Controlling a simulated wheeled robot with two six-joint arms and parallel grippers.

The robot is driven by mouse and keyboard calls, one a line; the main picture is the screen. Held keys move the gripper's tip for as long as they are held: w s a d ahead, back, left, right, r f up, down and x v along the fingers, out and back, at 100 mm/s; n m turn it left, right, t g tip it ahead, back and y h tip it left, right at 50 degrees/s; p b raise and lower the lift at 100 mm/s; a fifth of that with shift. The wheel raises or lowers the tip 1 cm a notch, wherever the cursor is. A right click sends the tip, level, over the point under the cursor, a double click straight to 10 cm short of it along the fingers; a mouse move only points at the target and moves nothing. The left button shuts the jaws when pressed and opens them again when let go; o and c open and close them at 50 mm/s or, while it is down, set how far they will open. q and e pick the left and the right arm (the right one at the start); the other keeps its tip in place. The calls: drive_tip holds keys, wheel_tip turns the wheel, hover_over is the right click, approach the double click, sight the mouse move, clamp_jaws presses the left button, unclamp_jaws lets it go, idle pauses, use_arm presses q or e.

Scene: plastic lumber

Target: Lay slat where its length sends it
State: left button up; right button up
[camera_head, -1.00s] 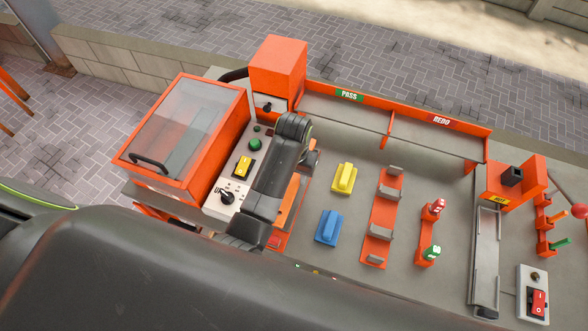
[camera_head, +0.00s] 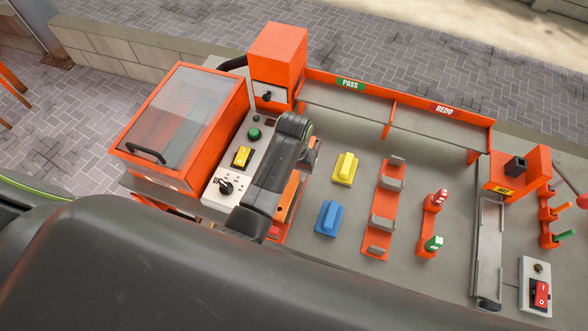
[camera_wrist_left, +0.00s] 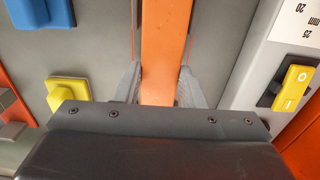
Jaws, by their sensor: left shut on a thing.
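My left gripper (camera_wrist_left: 160,82) is shut on an orange slat (camera_wrist_left: 165,45), which runs between its two grey fingers in the left wrist view. In the head view my left arm covers most of the gripper (camera_head: 308,155), and a strip of the orange slat (camera_head: 289,196) shows beside it. The slat's ends are hidden, so I cannot tell its length. The PASS bay (camera_head: 335,108) and REDO bay (camera_head: 435,138) stand along the back of the bench, and both look empty. My right gripper is not in view.
A yellow block (camera_head: 345,168), a blue block (camera_head: 329,217) and an orange rack with grey stops (camera_head: 380,215) stand right of the arm. A clear-lidded orange box (camera_head: 185,110) and a control panel (camera_head: 228,187) stand left. A metal channel (camera_head: 487,245) lies further right.

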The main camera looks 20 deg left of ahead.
use_arm(q)
drive_tip(key=shift+f, duration=0.6)
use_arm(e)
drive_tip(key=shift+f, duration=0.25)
use_arm(q)
drive_tip(key=o, duration=1.2)
drive_tip(key=shift+c, duration=0.2)
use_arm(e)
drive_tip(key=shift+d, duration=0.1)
use_arm(q)
drive_tip(key=shift+r, duration=0.1)
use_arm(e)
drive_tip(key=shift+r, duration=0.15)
